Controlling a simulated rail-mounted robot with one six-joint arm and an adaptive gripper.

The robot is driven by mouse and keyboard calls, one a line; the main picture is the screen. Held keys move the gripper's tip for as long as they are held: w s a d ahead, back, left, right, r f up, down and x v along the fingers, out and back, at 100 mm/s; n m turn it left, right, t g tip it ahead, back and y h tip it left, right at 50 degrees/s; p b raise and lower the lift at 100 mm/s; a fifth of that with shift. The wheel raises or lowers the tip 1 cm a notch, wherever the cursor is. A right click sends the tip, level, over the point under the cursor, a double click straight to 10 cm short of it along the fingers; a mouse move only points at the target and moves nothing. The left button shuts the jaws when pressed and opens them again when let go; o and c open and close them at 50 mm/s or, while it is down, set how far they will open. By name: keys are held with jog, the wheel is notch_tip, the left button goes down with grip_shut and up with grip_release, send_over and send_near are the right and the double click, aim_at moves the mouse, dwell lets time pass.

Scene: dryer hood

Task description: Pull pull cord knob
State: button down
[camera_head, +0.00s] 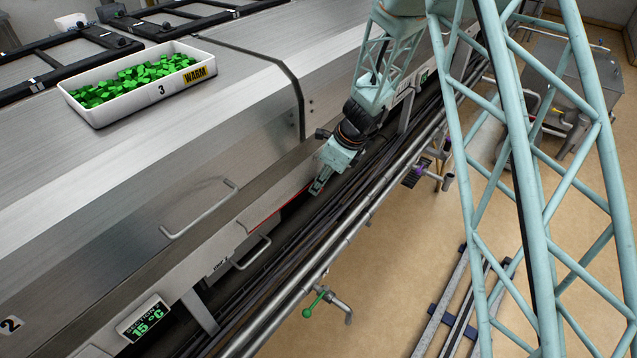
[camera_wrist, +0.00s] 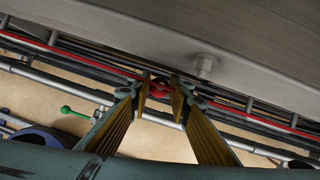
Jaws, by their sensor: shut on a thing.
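The pull cord (camera_wrist: 92,66) is a thin red line running slantwise under the hood edge in the wrist view. Part of it also shows as a red strip in the head view (camera_head: 276,214). The red pull cord knob (camera_wrist: 159,93) is on the cord, between my fingertips. My gripper (camera_wrist: 158,92) is shut on the knob, with a yellow-lined finger on each side of it. In the head view my gripper (camera_head: 319,186) is beside the hood's lower edge, above the pipes. The knob cannot be made out there.
The metal hood (camera_head: 200,130) fills the left, with a bar handle (camera_head: 200,208) on its side. A white bin of green pieces (camera_head: 88,112) stands on top. Long pipes (camera_head: 345,232) run just below my gripper. A green-handled valve (camera_head: 318,302) sticks out over the floor.

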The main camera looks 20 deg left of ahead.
jog(key=shift+f, duration=0.4)
jog(key=c, duration=2.4)
grip_release()
jog(key=shift+r, duration=0.15)
jog(key=shift+v, duration=5.95)
jog(key=shift+s, duration=0.1)
